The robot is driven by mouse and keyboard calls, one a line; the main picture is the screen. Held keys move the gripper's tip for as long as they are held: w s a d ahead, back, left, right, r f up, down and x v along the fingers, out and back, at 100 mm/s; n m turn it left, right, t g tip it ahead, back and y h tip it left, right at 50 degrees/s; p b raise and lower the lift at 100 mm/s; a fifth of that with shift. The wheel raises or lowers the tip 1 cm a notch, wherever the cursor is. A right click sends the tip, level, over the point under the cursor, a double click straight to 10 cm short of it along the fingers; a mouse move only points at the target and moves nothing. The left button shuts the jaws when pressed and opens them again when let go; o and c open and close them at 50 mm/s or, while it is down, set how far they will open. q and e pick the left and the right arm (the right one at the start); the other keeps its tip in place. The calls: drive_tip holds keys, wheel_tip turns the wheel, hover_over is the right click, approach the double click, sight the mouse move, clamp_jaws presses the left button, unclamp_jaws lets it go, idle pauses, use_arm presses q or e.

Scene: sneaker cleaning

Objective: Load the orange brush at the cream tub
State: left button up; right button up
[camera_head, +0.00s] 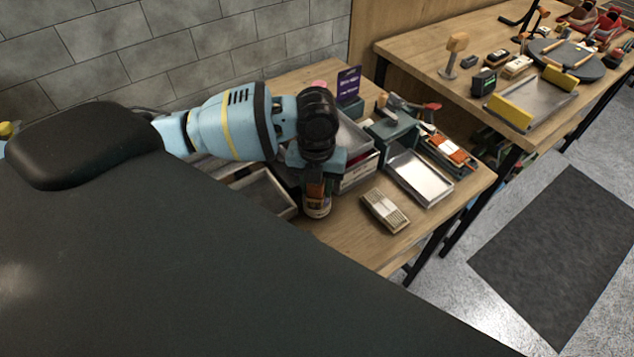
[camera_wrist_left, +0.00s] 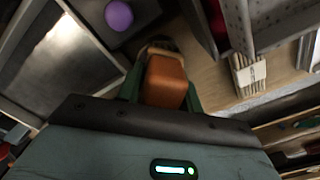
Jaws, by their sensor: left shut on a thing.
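My left gripper (camera_head: 317,184) reaches down over the near table and is shut on the orange brush (camera_wrist_left: 166,80). In the left wrist view, the orange block of the brush sits between the two green fingers. My right gripper is in neither view.
A banded bundle (camera_head: 385,211) lies right of the tub, with a metal tray (camera_head: 420,178) behind it. A grey open tray (camera_head: 262,193) is left of the tub. A purple sign (camera_head: 348,84) stands behind. Some wood between tub and bundle is clear.

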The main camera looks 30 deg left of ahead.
use_arm(q)
drive_tip(key=shift+f, duration=0.35)
idle(0.3)
drive_tip(key=shift+s+f, duration=0.1)
drive_tip(key=shift+f, duration=0.05)
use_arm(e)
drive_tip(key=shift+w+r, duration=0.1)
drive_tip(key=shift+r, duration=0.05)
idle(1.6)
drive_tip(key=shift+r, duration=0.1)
